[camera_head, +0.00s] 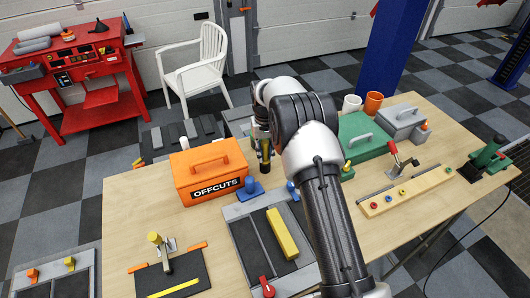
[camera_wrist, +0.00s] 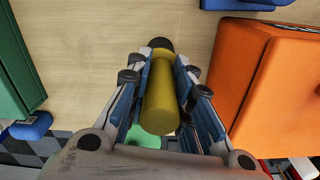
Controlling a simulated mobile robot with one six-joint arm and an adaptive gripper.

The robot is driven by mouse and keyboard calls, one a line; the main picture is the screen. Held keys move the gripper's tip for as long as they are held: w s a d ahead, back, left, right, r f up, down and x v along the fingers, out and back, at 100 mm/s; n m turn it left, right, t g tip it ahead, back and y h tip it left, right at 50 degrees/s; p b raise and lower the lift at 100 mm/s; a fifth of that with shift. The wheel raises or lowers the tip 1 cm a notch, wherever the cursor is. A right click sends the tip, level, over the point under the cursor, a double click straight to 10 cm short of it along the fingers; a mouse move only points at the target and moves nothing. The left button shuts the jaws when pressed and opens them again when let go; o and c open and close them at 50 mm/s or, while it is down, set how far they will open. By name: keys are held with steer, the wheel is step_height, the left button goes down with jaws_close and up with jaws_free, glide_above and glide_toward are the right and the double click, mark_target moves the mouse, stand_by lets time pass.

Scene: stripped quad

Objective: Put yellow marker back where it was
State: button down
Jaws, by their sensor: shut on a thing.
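The yellow marker (camera_wrist: 160,98) is a yellow cylinder with a dark end, held between the blue-padded fingers of my gripper (camera_wrist: 163,72) in the wrist view. My gripper is shut on it, with the dark end toward the wooden table (camera_wrist: 105,30). In the head view my gripper (camera_head: 262,145) points down beside the right end of the orange OFFCUTS box. The marker is small and partly hidden by the fingers there. I cannot tell whether its dark end touches the table.
The orange OFFCUTS box (camera_head: 208,170) stands close left of my gripper, a green box (camera_head: 362,140) to its right. A blue piece (camera_head: 249,188) is in front. A grey tray (camera_head: 242,232) holds a yellow bar (camera_head: 282,234).

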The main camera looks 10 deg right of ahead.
steer(key=shift+f, duration=0.5)
steer(key=c, duration=1.4)
jaws_free()
steer(key=shift+r, duration=0.1)
